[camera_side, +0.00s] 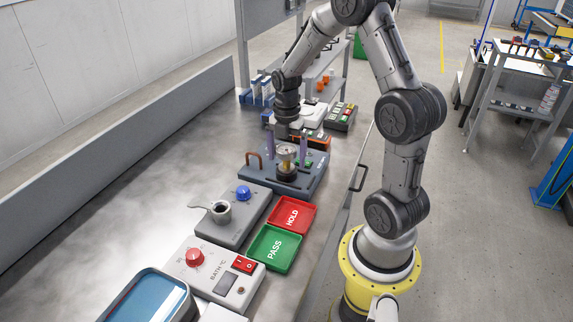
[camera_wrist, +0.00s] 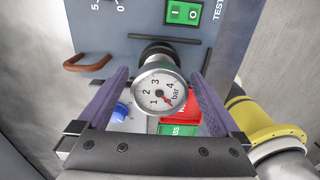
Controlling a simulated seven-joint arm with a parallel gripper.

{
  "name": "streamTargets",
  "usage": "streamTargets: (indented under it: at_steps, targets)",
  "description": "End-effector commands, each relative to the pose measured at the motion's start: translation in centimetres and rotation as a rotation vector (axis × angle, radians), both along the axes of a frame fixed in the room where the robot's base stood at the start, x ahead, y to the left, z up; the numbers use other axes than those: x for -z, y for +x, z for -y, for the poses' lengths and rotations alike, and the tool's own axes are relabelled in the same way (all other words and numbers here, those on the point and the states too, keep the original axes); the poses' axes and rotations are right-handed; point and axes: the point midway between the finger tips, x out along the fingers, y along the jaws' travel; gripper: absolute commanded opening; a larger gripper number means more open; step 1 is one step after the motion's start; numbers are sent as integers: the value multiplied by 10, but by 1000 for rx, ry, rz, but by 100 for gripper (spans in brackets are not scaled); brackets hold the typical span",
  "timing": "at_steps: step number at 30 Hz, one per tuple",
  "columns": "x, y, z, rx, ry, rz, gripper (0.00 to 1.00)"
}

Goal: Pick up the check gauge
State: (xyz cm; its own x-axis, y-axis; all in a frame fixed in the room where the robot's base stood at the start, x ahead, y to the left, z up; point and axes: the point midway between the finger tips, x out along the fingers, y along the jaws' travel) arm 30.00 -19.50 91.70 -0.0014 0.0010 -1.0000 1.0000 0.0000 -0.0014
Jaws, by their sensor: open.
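The check gauge (camera_wrist: 159,90) is a round dial with a silver rim, a white face numbered in bar and a red needle. It stands on a dark fitting of the blue-grey test station, and it also shows in the side view (camera_side: 286,152). My gripper (camera_wrist: 158,85) is open, with one purple finger on each side of the gauge. A gap shows between the gauge and each finger in the wrist view. In the side view my gripper (camera_side: 286,146) points down over the station. I cannot tell the exact finger height against the dial.
The test station (camera_side: 262,179) has a copper-coloured handle (camera_side: 254,160) at its left and a green switch (camera_wrist: 183,12). Nearer the camera are a grey unit with a blue knob (camera_side: 243,193), a red HOLD tray (camera_side: 292,216) and a green PASS tray (camera_side: 274,249). Bench space at left is clear.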

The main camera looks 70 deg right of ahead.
Motion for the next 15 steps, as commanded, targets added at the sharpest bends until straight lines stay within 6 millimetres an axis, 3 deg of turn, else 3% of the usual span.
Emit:
streamTargets:
  at_steps: [4, 11, 15]
  targets:
    - [12, 0, 0, 0, 0, 0, 100]
    - [13, 0, 0, 0, -1, 1, 100]
    - [12, 0, 0, 0, -1, 1, 75]
